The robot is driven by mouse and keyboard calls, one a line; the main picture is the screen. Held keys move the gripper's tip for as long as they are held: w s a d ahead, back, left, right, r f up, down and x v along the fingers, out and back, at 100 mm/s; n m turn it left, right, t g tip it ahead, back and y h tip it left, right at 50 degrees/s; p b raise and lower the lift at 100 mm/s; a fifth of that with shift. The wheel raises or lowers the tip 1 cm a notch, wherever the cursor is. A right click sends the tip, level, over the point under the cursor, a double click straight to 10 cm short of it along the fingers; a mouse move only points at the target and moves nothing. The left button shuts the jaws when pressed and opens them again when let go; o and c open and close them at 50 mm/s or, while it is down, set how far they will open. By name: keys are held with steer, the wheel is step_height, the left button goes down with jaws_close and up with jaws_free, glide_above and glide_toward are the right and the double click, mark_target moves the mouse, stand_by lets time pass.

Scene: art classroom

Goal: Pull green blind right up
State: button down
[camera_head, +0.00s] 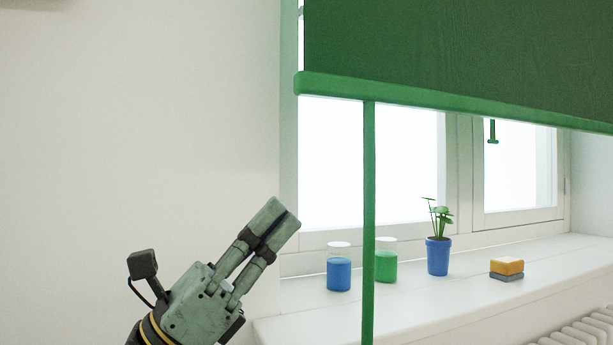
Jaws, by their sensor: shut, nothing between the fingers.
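The green blind (460,45) hangs over the upper part of the window, with a green bar (440,99) along its lower edge. A long green strap or rod (369,220) hangs straight down from this bar near its left end and runs out of the bottom of the picture. My gripper (284,221) is at the lower left, pointing up and to the right. Its fingers are shut with nothing between them. It is left of the strap, apart from it, and below the blind's lower bar.
On the white windowsill (460,290) stand a jar with blue contents (339,272), a jar with green contents (386,264), a plant in a blue pot (438,256) and a yellow-and-grey block (507,267). A radiator (590,330) is at the lower right. The wall at left is bare.

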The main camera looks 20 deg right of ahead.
steer(key=p, duration=0.3)
glide_toward(352, 100)
steer(key=d, duration=0.3)
steer(key=r, duration=0.1)
steer(key=r+p, duration=0.1)
steer(key=r, duration=0.1)
steer(key=shift+w+d+r, duration=0.15)
steer(key=shift+w+d, duration=0.05)
steer(key=shift+d, duration=0.15)
steer(key=shift+r, duration=0.15)
